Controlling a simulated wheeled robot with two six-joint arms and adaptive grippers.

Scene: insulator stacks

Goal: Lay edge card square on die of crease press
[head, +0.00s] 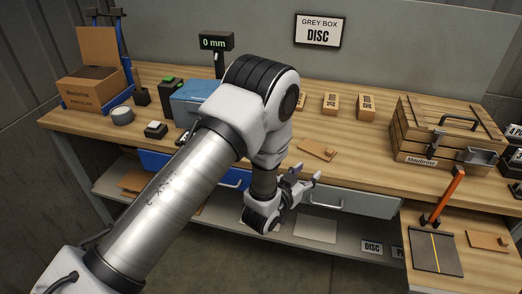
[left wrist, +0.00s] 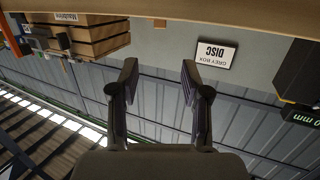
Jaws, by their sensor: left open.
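The crease press shows in the head view at the lower right as a dark plate (head: 436,252) with a yellow line along it and a raised orange lever (head: 450,190) at its back. I cannot tell for certain which piece is the edge card; a flat pale sheet (head: 315,228) lies on the lower shelf, below the bench drawers. My left gripper (head: 308,174) is in front of the bench, left of the press and apart from it. In the left wrist view its two fingers (left wrist: 159,67) are spread with nothing between them. My right gripper is not in view.
A small tan board with a knob (head: 317,150) lies on the bench, and a similar one (head: 488,241) lies right of the press. A wooden crate (head: 430,135) stands at the back right. A grey drawer (head: 350,201) is beside my gripper. My left arm hides part of the bench.

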